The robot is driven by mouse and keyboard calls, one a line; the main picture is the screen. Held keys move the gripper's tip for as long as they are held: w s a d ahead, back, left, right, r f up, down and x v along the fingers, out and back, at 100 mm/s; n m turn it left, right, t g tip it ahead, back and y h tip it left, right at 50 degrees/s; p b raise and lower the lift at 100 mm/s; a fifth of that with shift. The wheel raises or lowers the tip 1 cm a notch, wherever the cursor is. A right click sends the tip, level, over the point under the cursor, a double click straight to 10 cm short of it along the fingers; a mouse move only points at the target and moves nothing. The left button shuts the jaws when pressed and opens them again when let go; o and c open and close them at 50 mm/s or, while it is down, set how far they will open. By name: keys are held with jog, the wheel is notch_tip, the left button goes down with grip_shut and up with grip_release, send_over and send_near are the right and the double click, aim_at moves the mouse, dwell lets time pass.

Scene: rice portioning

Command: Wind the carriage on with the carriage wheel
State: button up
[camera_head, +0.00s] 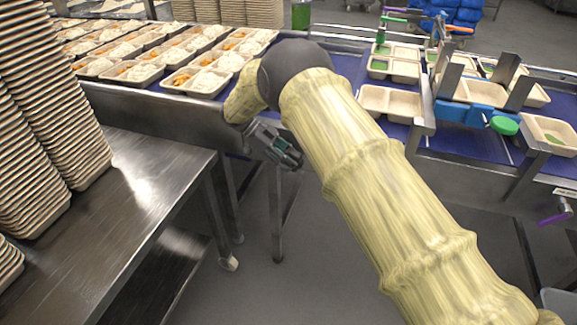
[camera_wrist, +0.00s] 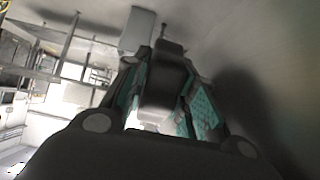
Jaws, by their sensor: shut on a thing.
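My gripper (camera_head: 287,156) is low beside the metal side of the left conveyor, partly behind my own arm. In the wrist view my gripper (camera_wrist: 163,105) has its teal-padded fingers on both sides of a dark grey block-like part (camera_wrist: 166,78) and is shut on it. I cannot tell for sure whether this part is the grip of the carriage wheel; no whole wheel shows. A blue carriage (camera_head: 466,112) with upright metal plates and a green knob (camera_head: 503,125) spans the right conveyor, well away from my gripper.
Filled trays (camera_head: 200,80) cover the left conveyor. Trays with green food (camera_head: 397,68) stand on the right one. A steel table (camera_head: 125,190) with tall tray stacks (camera_head: 50,110) is at left. A purple handle (camera_head: 555,216) sticks out at far right. Floor (camera_head: 262,260) shows between.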

jog(key=shift+h+b, duration=0.4)
jog(key=shift+b, duration=0.05)
dwell(0.3)
jog(key=o, duration=0.7)
jog(key=shift+o, duration=0.2)
jog(key=v, duration=0.7)
jog(key=shift+w+a, duration=0.15)
jog(key=shift+a, duration=0.05)
